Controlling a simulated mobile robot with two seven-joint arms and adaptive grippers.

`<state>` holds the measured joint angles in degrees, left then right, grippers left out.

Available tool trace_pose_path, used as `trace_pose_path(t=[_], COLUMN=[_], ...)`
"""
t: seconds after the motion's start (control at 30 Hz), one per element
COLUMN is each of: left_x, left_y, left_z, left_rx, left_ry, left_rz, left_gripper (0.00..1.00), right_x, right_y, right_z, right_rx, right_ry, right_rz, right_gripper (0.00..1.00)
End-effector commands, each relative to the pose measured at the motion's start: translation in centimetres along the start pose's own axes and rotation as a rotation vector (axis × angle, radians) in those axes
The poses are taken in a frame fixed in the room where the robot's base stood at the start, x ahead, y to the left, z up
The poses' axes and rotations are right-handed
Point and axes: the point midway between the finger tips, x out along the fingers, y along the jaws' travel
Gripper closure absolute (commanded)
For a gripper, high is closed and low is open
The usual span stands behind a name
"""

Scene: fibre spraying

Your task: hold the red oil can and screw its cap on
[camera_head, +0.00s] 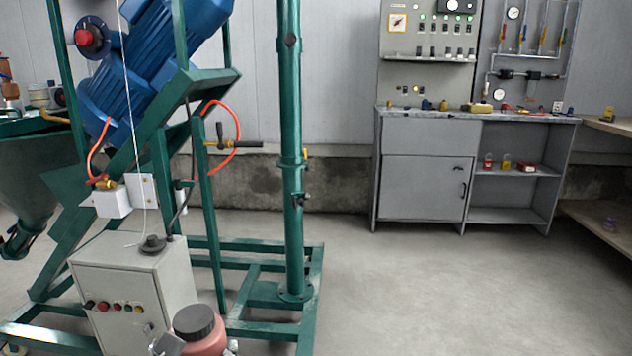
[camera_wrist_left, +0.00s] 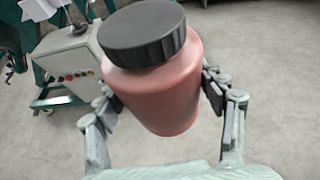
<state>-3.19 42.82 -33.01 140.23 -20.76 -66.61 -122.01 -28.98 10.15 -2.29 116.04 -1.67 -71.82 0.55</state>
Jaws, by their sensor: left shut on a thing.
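The red oil can (camera_head: 208,345) is at the bottom of the head view, cut off by the lower edge, with its black cap (camera_head: 194,322) on top. In the left wrist view the red oil can (camera_wrist_left: 160,92) is upright or slightly tilted between the fingers of my left gripper (camera_wrist_left: 163,95), which is shut on its sides. The black cap (camera_wrist_left: 143,33) sits over the can's mouth; whether it is screwed tight cannot be told. In the head view only a bit of my left gripper (camera_head: 168,346) shows beside the can. My right gripper is in neither view.
A grey control box (camera_head: 135,290) with buttons stands just behind the can, by a green machine frame (camera_head: 293,150) with a blue motor (camera_head: 150,70). A grey workbench (camera_head: 425,170) stands at the back right. The floor (camera_head: 430,290) at right is clear.

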Motion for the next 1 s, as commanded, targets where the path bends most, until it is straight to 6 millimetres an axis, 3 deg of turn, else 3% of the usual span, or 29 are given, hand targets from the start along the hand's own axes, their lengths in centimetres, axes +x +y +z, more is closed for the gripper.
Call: trace_pose_path(t=[0.07, 0.33, 0.63, 0.93, 1.0], left_x=[0.1, 0.7, 0.8, 0.8, 0.8], left_y=[-0.1, 0.0, 0.0, 0.0, 0.0], left_z=[-0.4, -5.4, -5.8, -5.8, -5.8], left_rx=[-0.003, -0.004, 0.001, 0.001, 0.001], left_ry=[0.000, 0.003, -0.003, -0.003, -0.003], left_rz=[-0.001, 0.000, 0.000, 0.000, 0.000], left_gripper=[1.00, 1.00, 1.00, 1.00, 1.00], right_x=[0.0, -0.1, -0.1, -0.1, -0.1], right_y=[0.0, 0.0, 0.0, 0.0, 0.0], right_z=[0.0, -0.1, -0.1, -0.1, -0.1], right_rx=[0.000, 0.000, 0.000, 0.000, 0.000], right_ry=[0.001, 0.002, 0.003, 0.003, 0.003], right_rz=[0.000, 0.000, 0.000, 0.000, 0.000], right_gripper=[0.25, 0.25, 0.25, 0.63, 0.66])
